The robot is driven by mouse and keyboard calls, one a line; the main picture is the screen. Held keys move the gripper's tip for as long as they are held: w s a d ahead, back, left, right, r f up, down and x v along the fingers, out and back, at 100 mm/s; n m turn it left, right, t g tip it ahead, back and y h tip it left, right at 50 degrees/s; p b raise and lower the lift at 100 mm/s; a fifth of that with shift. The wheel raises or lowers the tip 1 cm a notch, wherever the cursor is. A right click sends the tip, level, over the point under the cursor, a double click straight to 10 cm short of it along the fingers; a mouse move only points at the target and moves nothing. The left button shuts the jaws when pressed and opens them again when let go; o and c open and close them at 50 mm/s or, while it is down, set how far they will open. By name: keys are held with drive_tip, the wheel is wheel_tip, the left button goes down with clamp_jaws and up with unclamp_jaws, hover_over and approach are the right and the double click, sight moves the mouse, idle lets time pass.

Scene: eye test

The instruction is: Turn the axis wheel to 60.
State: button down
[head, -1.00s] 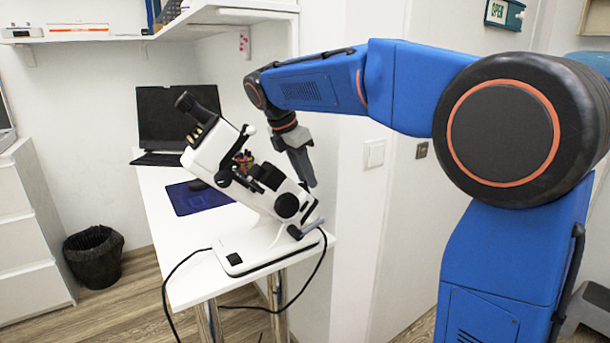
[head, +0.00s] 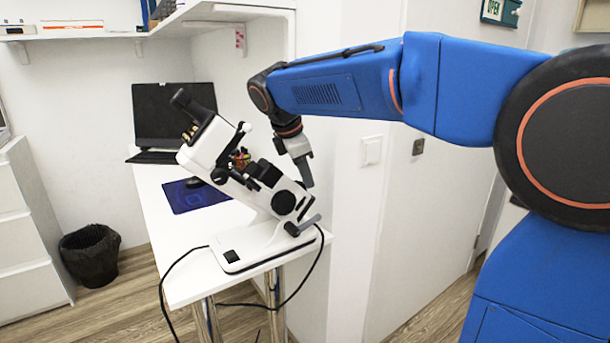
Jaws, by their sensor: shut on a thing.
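A white lensmeter (head: 235,165) stands tilted on its base on a white table (head: 190,285), with black eyepiece at upper left. A round black knob (head: 283,203) and a grey lever (head: 303,226) are on its lower side. My gripper (head: 309,184) points down at the right edge of the lensmeter's body, just above and right of that knob. Its fingers are shut on a small part there, which looks to be the axis wheel. The wheel is hidden by the fingers and the body, and no scale can be read.
A dark laptop (head: 172,115) and a blue mat (head: 195,196) with a mouse lie on the table behind. A shelf (head: 95,37) hangs above. A black cable (head: 165,290) droops off the table's front. A wall stands close on the right. A bin (head: 90,256) stands at left.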

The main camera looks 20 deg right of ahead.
drive_tip(key=c, duration=1.9)
unclamp_jaws()
drive_tip(key=shift+o, duration=0.2)
drive_tip(key=shift+r, duration=0.1)
drive_tip(key=v, duration=1.7)
drive_tip(key=shift+a, duration=0.1)
drive_tip(key=s+d+f+m+y, duration=0.2)
drive_tip(key=s+d+f+m, duration=0.7)
drive_tip(key=s+f, duration=0.4)
drive_tip(key=s+d+f+m+t+y, duration=0.1)
drive_tip(key=s+d+f+m, duration=0.1)
drive_tip(key=s+f+m, duration=0.2)
drive_tip(key=s+d+f+m+y, duration=0.1)
drive_tip(key=s+f+m, duration=0.4)
drive_tip(key=s+f, duration=0.5)
wheel_tip(320, 180, down, 6)
drive_tip(key=shift+d+r+t, duration=0.25)
drive_tip(key=shift+d+t, duration=0.15)
drive_tip(key=shift+d, duration=0.2)
